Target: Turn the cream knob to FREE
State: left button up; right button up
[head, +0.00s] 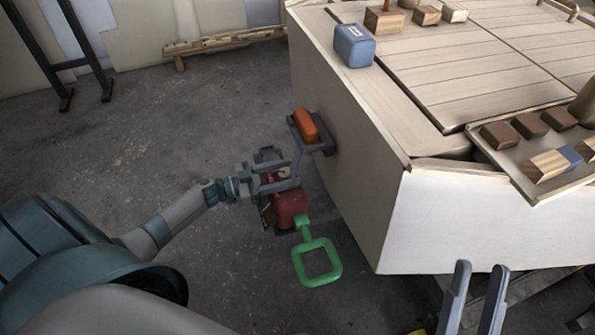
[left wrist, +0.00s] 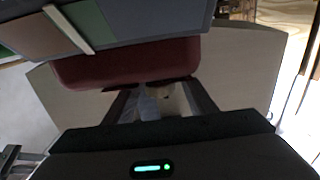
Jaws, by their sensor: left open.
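A dark red box (head: 291,209) with a green square loop handle (head: 317,262) is mounted beside the pale plywood hull's left wall. My left gripper (head: 283,176) is open at the top of this box, close against it. A small cream bit (head: 285,173), perhaps the knob, shows between its fingers; most of it is hidden and its setting cannot be read. In the left wrist view the red box (left wrist: 130,65) fills the upper middle, and the space between the fingers is dim. My right gripper (head: 474,298) is open and empty at the lower right, in front of the hull.
An orange block (head: 306,125) sits in a grey bracket on the hull wall, just above my left gripper. A blue box (head: 354,45) and wooden blocks (head: 384,21) stand on the hull top (head: 440,70). A tray (head: 555,185) sticks out at right.

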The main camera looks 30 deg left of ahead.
pick_arm(q)
jog(key=shift+x, duration=1.95)
jog(key=c, duration=1)
